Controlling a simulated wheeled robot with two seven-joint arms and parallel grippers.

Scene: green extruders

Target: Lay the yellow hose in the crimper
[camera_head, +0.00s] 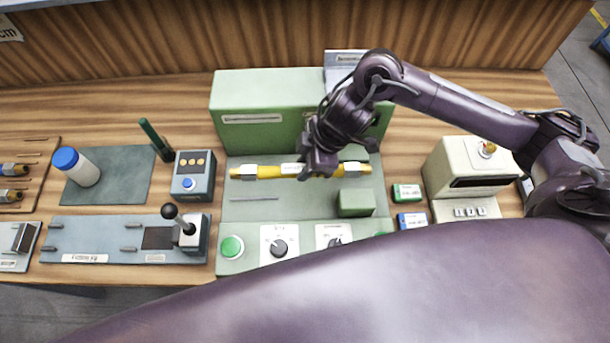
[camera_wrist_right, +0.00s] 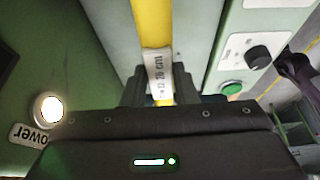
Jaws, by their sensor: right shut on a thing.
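The yellow hose (camera_head: 268,172) is a short straight tube with a silver fitting at each end and a white label near its middle. My right gripper (camera_head: 318,168) is shut on it near the middle, and the fingers hide part of it. In the right wrist view, the hose (camera_wrist_right: 152,25) runs up from the jaws, with its label just beyond them. The green crimper (camera_head: 250,205) is a bed with a tall box behind it. The hose lies level over the bed, along the box front; I cannot tell whether it touches. My left gripper is not in view.
A green block (camera_head: 355,203) stands on the bed's right. A green button (camera_head: 231,247) and knobs line its front. A blue-grey fixture with a lever (camera_head: 180,225) and a white blue-capped bottle (camera_head: 77,167) are left; a beige device (camera_head: 465,165) is right.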

